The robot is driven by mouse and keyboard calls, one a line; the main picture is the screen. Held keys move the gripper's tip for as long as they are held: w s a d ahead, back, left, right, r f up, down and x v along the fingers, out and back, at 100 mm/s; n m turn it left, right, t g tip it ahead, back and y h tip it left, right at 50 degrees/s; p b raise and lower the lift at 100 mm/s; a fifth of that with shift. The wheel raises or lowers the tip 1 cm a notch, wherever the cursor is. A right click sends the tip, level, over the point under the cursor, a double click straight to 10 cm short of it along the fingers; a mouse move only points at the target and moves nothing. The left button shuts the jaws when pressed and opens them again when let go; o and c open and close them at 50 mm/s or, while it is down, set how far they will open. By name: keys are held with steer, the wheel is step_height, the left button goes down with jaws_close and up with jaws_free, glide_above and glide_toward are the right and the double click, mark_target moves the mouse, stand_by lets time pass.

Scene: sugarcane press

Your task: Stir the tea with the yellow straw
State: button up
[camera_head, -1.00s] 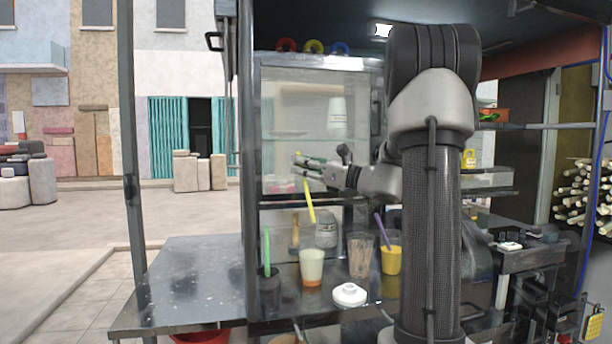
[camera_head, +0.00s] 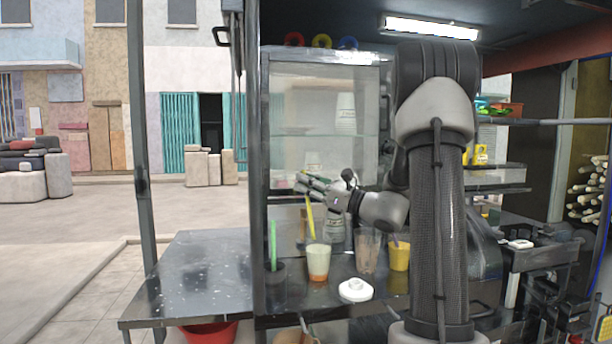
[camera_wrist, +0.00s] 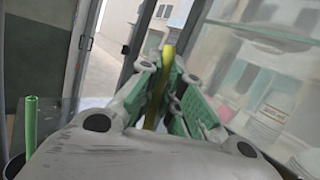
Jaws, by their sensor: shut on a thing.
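The yellow straw (camera_head: 310,218) hangs steeply from my gripper (camera_head: 314,184), slightly tilted. In the wrist view the yellow straw (camera_wrist: 166,62) stands between the green-padded fingers of my gripper (camera_wrist: 160,88), which are shut on it. The straw's lower end is at the rim of a pale cup with an orange lower part (camera_head: 318,262). I cannot tell whether its tip is inside the cup or just in front of or behind it. No label marks the tea. My gripper is above the cup and the counter.
A dark cup with a green straw (camera_head: 273,246) stands left of the pale cup. A clear glass (camera_head: 367,252) and a yellow cup (camera_head: 399,257) stand right. A white round lid (camera_head: 355,290) lies in front. A glass cabinet (camera_head: 300,110) is behind. The left counter (camera_head: 195,270) is mostly clear.

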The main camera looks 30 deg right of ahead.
mark_target(311, 220)
steer(key=shift+s+d+f, duration=0.1)
steer(key=shift+d+f, duration=0.15)
steer(key=shift+f, duration=1.5)
steer(key=shift+s+d+f, duration=0.1)
steer(key=shift+d+f, duration=0.15)
steer(key=shift+f, duration=1.55)
steer(key=shift+s+d+f, duration=0.1)
steer(key=shift+d+f, duration=0.15)
steer(key=shift+f, duration=1.5)
